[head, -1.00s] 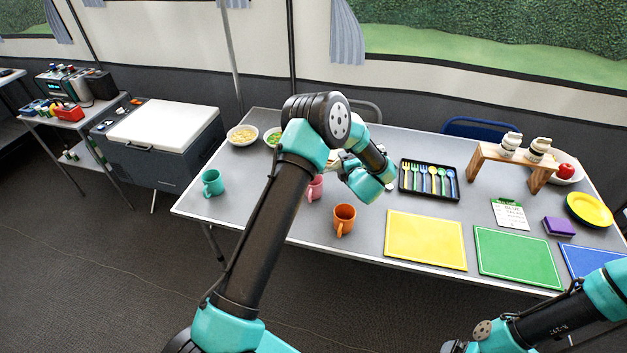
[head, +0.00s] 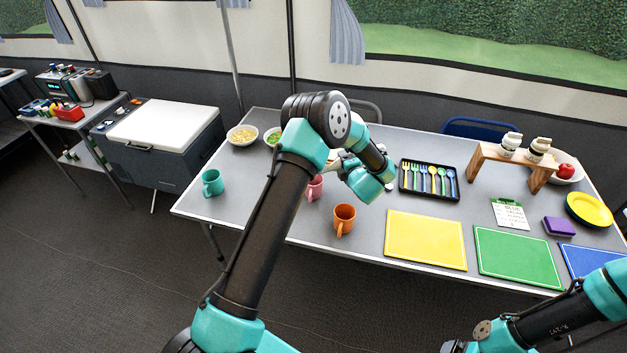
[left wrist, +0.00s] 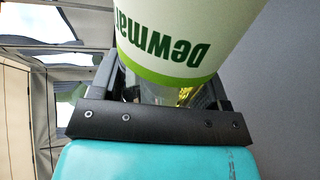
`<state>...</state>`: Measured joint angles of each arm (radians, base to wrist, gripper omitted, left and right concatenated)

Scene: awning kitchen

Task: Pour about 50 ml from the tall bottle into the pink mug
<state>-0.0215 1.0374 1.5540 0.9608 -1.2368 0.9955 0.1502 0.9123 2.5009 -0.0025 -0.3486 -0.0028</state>
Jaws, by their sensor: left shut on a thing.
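The pink mug (head: 315,187) stands on the grey table, partly hidden behind my left arm in the head view. My left gripper (left wrist: 165,88) is shut on the tall bottle (left wrist: 185,35), which has a white label with dark "Dewmar" lettering and a green band. The lettering appears upside down in the left wrist view. In the head view, my left wrist is above the table, right of the pink mug, and hides most of the gripper and bottle. The bottle's mouth and any liquid stream are not visible. My right arm shows at lower right, with its gripper out of view.
An orange mug (head: 344,219) stands near the front edge, right of the pink mug. A teal mug (head: 212,182) is at the left end. Bowls (head: 242,135) sit at the back left. A cutlery tray (head: 430,181) and a yellow board (head: 425,240) lie to the right.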

